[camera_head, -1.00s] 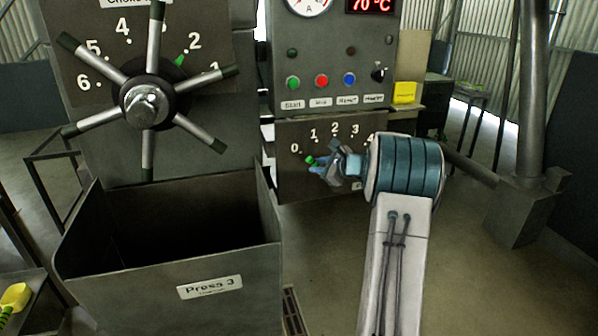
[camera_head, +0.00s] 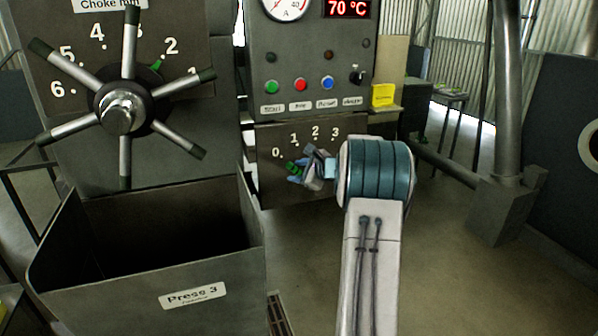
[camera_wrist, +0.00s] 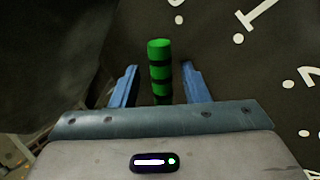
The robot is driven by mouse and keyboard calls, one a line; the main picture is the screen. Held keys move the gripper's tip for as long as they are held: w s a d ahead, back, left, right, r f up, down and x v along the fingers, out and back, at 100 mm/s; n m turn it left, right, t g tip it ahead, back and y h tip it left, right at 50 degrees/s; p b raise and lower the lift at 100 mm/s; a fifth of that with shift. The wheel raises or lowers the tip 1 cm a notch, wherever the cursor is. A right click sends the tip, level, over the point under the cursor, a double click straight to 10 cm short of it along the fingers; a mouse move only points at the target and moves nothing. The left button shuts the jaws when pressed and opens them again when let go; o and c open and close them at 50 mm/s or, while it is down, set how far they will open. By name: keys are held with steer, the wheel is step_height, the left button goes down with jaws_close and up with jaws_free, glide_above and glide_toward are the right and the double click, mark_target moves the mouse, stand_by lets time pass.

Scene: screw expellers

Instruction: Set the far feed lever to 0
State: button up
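The feed dial panel (camera_head: 345,128) is on the machine front below the button box, with marks 0 to 3 visible; my arm covers its right part. The lever's green-and-black banded handle (camera_head: 292,167) points left, just below the 0 mark (camera_head: 277,152). My gripper (camera_head: 296,173) is at the handle. In the wrist view the green handle (camera_wrist: 160,72) stands between the two blue fingers of my gripper (camera_wrist: 160,80), with a visible gap on each side. The fingers are open and apart from it. The lever's pivot is hidden behind my gripper.
A choke wheel (camera_head: 120,110) with several spokes is at the left, above an open grey bin (camera_head: 210,285) labelled Press 3. The button box (camera_head: 310,70) is above the dial. A grey post (camera_head: 507,100) stands at right; floor between is clear.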

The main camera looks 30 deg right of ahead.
steer(key=shift+s, duration=0.15)
steer(key=b+v, duration=0.1)
steer(key=v, duration=1.2)
steer(key=shift+s, duration=0.25)
steer(key=shift+r, duration=0.1)
steer(key=s+a+n+g+p, duration=0.1)
steer(key=s+a+n+g, duration=0.2)
steer(key=a, duration=0.5)
steer(key=s+a+n+g+y+p, duration=0.1)
steer(key=s+a+n+g, duration=0.15)
steer(key=a+n, duration=0.4)
steer(key=s+a+n+g+p, duration=0.15)
steer(key=s+a, duration=0.25)
steer(key=a, duration=0.6)
steer(key=s+a+f+n+g+h+p, duration=0.1)
steer(key=s+a+n+h, duration=0.1)
steer(key=s+n, duration=0.5)
steer(key=s+a+f+n+g+h+p, duration=0.1)
steer(key=s+a+n, duration=0.4)
steer(key=s, duration=0.6)
steer(key=shift+n+g+h, duration=0.5)
steer(key=shift+n+h, duration=0.3)
steer(key=shift+n, duration=0.1)
